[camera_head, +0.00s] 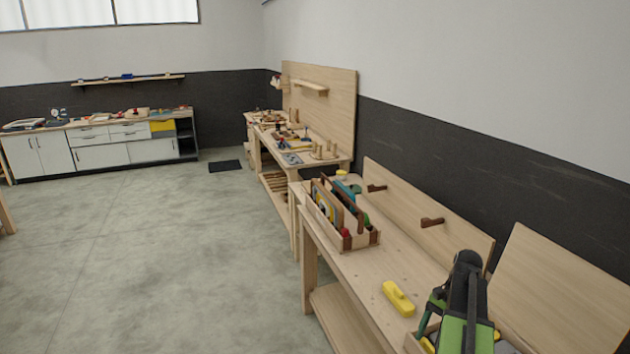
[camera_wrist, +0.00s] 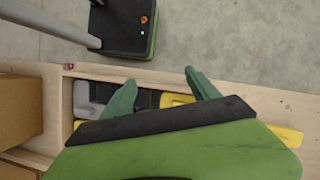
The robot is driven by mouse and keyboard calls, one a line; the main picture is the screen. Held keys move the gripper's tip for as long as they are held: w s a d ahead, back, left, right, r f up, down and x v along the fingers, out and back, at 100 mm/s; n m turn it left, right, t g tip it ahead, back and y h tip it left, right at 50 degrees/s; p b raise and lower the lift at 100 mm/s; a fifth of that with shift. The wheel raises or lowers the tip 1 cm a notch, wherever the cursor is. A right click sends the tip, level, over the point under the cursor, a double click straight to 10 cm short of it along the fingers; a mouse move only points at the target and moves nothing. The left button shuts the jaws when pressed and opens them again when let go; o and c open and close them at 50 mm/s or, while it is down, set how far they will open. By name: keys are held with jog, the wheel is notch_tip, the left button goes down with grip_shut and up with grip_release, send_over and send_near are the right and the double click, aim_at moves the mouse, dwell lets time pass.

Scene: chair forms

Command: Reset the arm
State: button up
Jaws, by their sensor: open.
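My gripper (camera_wrist: 160,90) is open, with its two teal fingers spread apart and nothing between them. It hangs above a wooden tray (camera_wrist: 68,98) that holds grey, black and yellow items, partly hidden by my gripper's body. In the head view my green and black arm stands over the workbench (camera_head: 375,285) at the lower right.
A yellow block-like tool (camera_head: 399,298) lies on the bench left of my arm. A wooden tote (camera_head: 361,240) with upright items stands farther along. Wooden back panels (camera_head: 425,212) rise behind the bench. A brown box (camera_wrist: 20,108) is beside the tray. The concrete floor (camera_head: 165,265) is clear.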

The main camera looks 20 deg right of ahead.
jog(key=w+a+f+n+h+b, duration=0.1)
jog(key=w+a+f+n, duration=0.1)
jog(key=a, duration=1)
jog(key=w+a+f+n+t+h+b, duration=0.1)
jog(key=w+a+n, duration=0.4)
jog(key=a, duration=0.8)
jog(key=w+a+f+n+h+b, duration=0.2)
jog(key=a+n, duration=0.5)
jog(key=a, duration=0.5)
jog(key=shift+w+a+f+t+b, duration=0.35)
jog(key=shift+w+f+b, duration=0.25)
jog(key=shift+w+f, duration=0.8)
